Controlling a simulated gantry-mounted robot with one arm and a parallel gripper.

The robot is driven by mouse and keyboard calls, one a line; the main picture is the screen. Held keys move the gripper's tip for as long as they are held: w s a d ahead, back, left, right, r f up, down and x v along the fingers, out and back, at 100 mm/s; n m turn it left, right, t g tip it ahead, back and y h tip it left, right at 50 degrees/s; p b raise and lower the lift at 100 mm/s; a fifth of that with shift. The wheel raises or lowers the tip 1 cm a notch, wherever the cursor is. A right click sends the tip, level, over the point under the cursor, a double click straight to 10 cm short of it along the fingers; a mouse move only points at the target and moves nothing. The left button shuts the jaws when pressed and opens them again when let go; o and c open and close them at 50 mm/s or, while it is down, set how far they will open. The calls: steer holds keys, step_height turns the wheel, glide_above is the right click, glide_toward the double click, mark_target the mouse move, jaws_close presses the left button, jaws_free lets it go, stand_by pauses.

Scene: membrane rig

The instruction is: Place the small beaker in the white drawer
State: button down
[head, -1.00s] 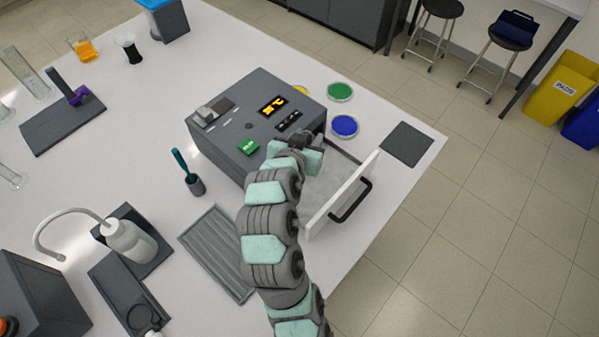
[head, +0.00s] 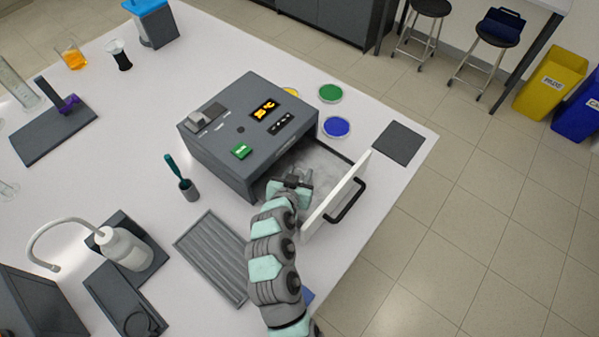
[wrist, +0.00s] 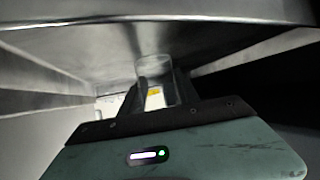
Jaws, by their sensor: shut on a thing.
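The white drawer (head: 338,194) is pulled out of the dark grey instrument, with its white front panel and black handle at the right. My gripper (head: 293,181) is inside the open drawer, between the instrument and the front panel. In the wrist view the small beaker (wrist: 153,70), clear glass, is between the two fingers of my gripper (wrist: 155,98), which are shut on it. Grey metal drawer surfaces surround it there. I cannot tell whether the beaker touches the drawer floor. In the head view the beaker is too small to make out clearly.
The grey instrument (head: 228,117) with a lit display stands just behind the drawer. Green (head: 330,93) and blue (head: 336,127) dishes and a dark pad (head: 398,142) lie to its right. A ribbed grey tray (head: 211,255) lies left of my arm.

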steer(key=shift+f, duration=0.2)
steer(key=c, duration=0.9)
jaws_free()
steer(key=shift+r, duration=0.35)
steer(key=v, duration=1.2)
steer(key=shift+f+b, duration=0.2)
steer(key=shift+b, duration=0.1)
